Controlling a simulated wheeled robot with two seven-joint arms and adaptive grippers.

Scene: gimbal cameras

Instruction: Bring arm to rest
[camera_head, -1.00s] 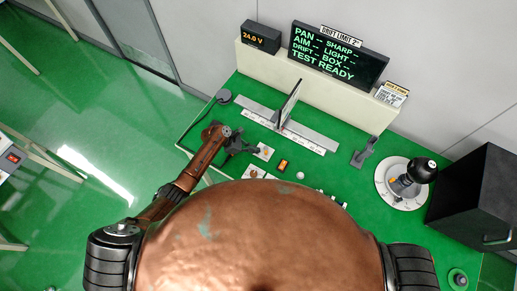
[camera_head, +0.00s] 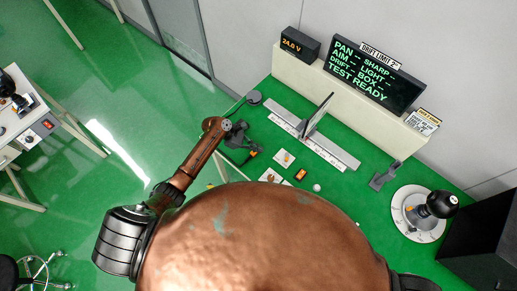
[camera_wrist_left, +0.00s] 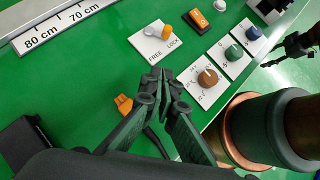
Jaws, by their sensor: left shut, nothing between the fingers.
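My left arm (camera_head: 190,170), copper with dark joints, reaches up from the left in the head view. Its gripper (camera_head: 247,147) is over the left part of the green bench (camera_head: 345,170). In the left wrist view the gripper's dark fingertips (camera_wrist_left: 160,78) meet, shut and empty, below the FREE/LOCK plate (camera_wrist_left: 157,42) in the picture. A dark gripper-like shape on a copper link (camera_wrist_left: 295,45) shows at that view's right edge, too small to read its jaws; it may be my right gripper. The right hand is hidden in the head view.
An orange plug-like piece (camera_wrist_left: 123,103) lies close beside the left fingers. Knob plates (camera_wrist_left: 207,78) and an orange rocker switch (camera_wrist_left: 195,22) are nearby. A ruler rail (camera_head: 330,150) lies behind; a round dial stand (camera_head: 418,212) and black box (camera_head: 490,235) are at right.

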